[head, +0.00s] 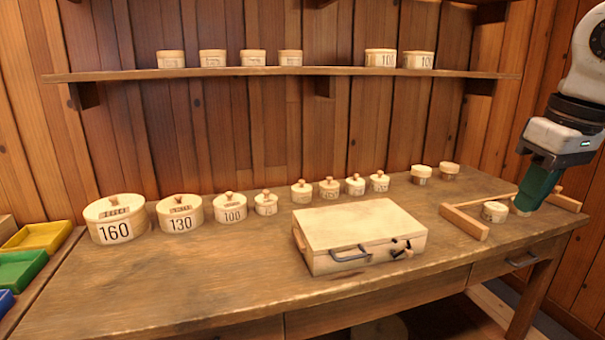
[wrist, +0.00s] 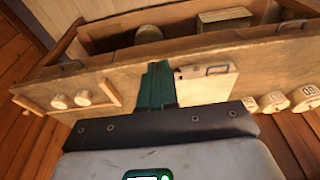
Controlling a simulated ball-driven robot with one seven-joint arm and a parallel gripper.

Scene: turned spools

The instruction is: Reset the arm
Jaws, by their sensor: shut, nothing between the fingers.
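My arm reaches in from the right edge of the head view. My gripper (head: 524,207) has green fingers and points down over the right end of the bench, beside a small round pale spool (head: 493,211). The head view does not settle how high the fingertips are above the bench. In the wrist view the green fingers of my gripper (wrist: 159,68) lie together with nothing between them.
The wooden bench (head: 190,285) holds a pale case (head: 365,222), a wooden frame (head: 465,221) and a row of lidded round boxes, including one marked 160 (head: 115,230). A wall shelf (head: 330,71) carries more boxes. Coloured trays (head: 38,237) stand at left. The bench's front left is clear.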

